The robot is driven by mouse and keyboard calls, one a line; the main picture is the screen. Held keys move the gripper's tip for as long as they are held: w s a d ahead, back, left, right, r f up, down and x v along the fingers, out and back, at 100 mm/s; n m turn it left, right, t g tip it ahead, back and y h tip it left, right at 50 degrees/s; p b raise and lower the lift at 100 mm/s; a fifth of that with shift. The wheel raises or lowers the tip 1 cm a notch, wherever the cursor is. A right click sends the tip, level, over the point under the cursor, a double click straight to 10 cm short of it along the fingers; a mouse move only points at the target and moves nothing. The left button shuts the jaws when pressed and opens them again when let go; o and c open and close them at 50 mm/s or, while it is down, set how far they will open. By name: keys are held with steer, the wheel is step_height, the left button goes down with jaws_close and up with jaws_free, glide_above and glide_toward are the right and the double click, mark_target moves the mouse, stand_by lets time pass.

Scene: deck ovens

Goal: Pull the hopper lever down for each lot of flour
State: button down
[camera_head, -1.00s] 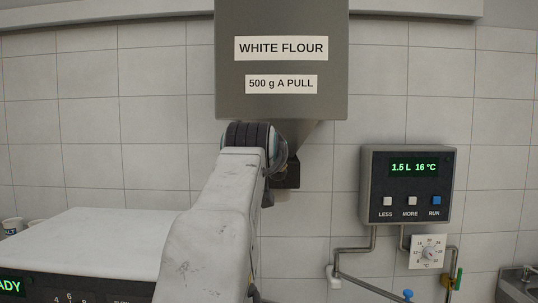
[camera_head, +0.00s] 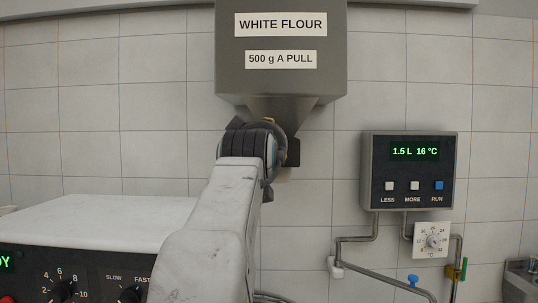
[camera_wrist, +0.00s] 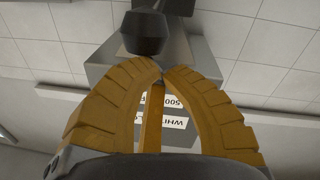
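The grey flour hopper (camera_head: 281,78) hangs on the wall, with labels "WHITE FLOUR" and "500 g A PULL". Its dark outlet (camera_head: 292,152) shows below, just right of my arm's end. In the head view my arm hides most of my gripper; only a bit of yellow shows under the hopper. In the wrist view my gripper (camera_wrist: 158,66) has its yellow fingertips together, with nothing seen between them. A dark knob (camera_wrist: 145,33), seemingly the end of the lever, appears just beyond the tips. I cannot tell whether they touch. The hopper (camera_wrist: 110,62) appears upside down behind.
A water panel (camera_head: 413,171) reading 1.5 L 16 °C is on the wall at right, with a temperature dial (camera_head: 432,240) and pipes below. A white-topped machine (camera_head: 95,222) with knobs stands at lower left. A sink edge (camera_head: 521,280) shows at far right.

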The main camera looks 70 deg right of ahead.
step_height(320, 180, down, 14)
steer(key=d+h+b, duration=0.1)
steer(key=h+b, duration=0.1)
steer(key=b, duration=1.3)
steer(key=shift+w+d+t, duration=0.25)
steer(key=shift+w+t, duration=0.05)
steer(key=shift+r, duration=0.1)
